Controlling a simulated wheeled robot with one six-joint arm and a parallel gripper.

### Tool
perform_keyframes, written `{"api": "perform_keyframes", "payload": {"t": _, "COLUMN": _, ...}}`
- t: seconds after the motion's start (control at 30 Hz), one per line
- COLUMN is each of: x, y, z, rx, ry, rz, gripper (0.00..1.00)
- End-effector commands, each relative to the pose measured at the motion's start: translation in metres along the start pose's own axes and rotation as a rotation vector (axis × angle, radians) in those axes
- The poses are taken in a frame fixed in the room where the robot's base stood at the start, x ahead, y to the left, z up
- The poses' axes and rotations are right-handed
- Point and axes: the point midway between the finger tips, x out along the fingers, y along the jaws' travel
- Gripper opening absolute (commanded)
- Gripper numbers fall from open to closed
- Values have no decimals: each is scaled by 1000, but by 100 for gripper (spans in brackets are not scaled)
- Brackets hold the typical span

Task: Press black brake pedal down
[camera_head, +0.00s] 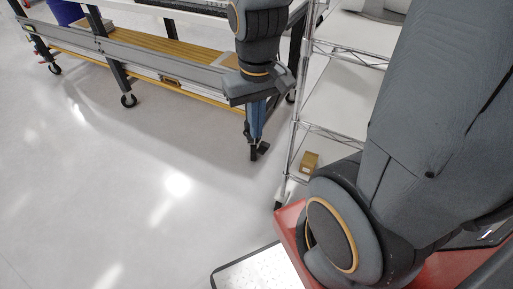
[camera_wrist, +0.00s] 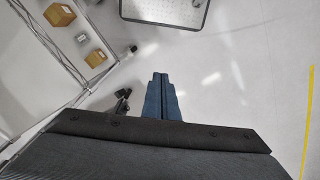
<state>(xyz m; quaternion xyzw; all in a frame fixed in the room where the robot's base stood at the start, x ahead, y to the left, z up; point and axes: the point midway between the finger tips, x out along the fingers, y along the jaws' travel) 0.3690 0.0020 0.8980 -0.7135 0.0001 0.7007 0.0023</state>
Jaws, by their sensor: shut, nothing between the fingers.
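The black brake pedal (camera_head: 263,148) shows in the head view as a small dark tab beside a black caster at the foot of the wheeled frame's leg. In the wrist view a small black part of this caster and pedal (camera_wrist: 123,94) lies just left of my fingers; its exact shape is too small to tell. My gripper (camera_head: 256,138) points down with its blue fingers shut and empty, just above and beside the caster in the head view. In the wrist view my gripper (camera_wrist: 160,75) shows its fingertips together. I cannot tell whether they touch the pedal.
A wire shelf rack (camera_head: 301,125) stands close right of my gripper, holding a small cardboard box (camera_head: 310,161). The wheeled frame (camera_head: 160,62) with its yellow-brown lower shelf extends left. The grey floor (camera_head: 120,180) in front is clear.

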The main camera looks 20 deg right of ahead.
Motion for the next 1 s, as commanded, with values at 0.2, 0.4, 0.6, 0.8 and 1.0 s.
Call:
{"api": "perform_keyframes", "payload": {"t": 0.2, "x": 1, "y": 0, "z": -1, "rx": 1, "ry": 1, "rz": -1, "gripper": 0}}
{"api": "perform_keyframes", "payload": {"t": 0.4, "x": 37, "y": -7, "z": -34, "rx": 37, "ry": 49, "rz": -23, "gripper": 0}}
{"api": "perform_keyframes", "payload": {"t": 0.6, "x": 113, "y": -15, "z": -110, "rx": 132, "ry": 174, "rz": -59, "gripper": 0}}
{"api": "perform_keyframes", "payload": {"t": 0.8, "x": 190, "y": -13, "z": -186, "rx": 247, "ry": 308, "rz": -69, "gripper": 0}}
{"api": "perform_keyframes", "payload": {"t": 1.0, "x": 269, "y": 0, "z": -254, "rx": 366, "ry": 442, "rz": -45, "gripper": 0}}
